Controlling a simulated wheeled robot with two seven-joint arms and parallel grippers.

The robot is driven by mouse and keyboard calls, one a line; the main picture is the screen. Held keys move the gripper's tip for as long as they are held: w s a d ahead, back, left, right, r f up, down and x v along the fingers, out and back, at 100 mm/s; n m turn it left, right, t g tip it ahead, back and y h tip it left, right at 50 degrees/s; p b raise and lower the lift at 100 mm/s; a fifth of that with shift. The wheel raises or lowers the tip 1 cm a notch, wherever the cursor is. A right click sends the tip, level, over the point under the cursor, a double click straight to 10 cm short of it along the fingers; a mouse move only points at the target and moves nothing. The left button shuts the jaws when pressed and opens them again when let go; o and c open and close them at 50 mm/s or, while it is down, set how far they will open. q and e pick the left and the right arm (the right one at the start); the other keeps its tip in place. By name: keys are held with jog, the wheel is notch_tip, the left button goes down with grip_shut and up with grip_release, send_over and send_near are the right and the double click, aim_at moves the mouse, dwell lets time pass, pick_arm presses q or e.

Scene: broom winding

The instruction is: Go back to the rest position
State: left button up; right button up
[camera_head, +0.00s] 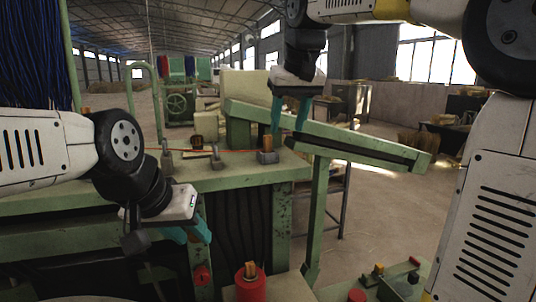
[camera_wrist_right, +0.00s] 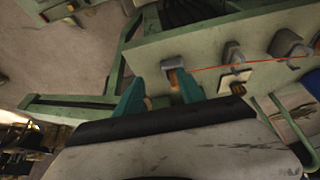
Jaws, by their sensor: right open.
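My right gripper (camera_head: 288,116) hangs from the upper right with its teal fingers pointing down over the green bench (camera_head: 235,172). It is open, with a gap between the fingers. Below it, a short brown wooden piece (camera_head: 268,143) stands in a grey metal holder (camera_head: 267,157). In the right wrist view the wooden piece (camera_wrist_right: 174,80) shows beside one fingertip of the gripper (camera_wrist_right: 155,88); I cannot tell whether they touch. My left gripper (camera_head: 187,235) points down in front of the bench at lower left. Its teal fingers overlap in view, so their opening is unclear.
A red thread (camera_head: 238,150) runs along the bench past metal fittings (camera_head: 215,158). A sloping green rail (camera_head: 340,140) extends right from the bench. A red spool (camera_head: 251,287) stands below at the front. Blue bristles (camera_head: 35,50) hang at far left. Open floor (camera_head: 375,200) lies to the right.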

jog(key=s+d+f+m, duration=0.1)
jog(key=s+d+f, duration=0.3)
jog(key=s+f, duration=0.4)
jog(key=s+d+f+m+t, duration=0.1)
jog(key=s+d+f, duration=0.4)
jog(key=s+f, duration=0.4)
jog(key=shift+s+d+m+t+y, duration=0.2)
jog(key=shift+s+m+t+y, duration=0.15)
jog(key=shift+s, duration=0.8)
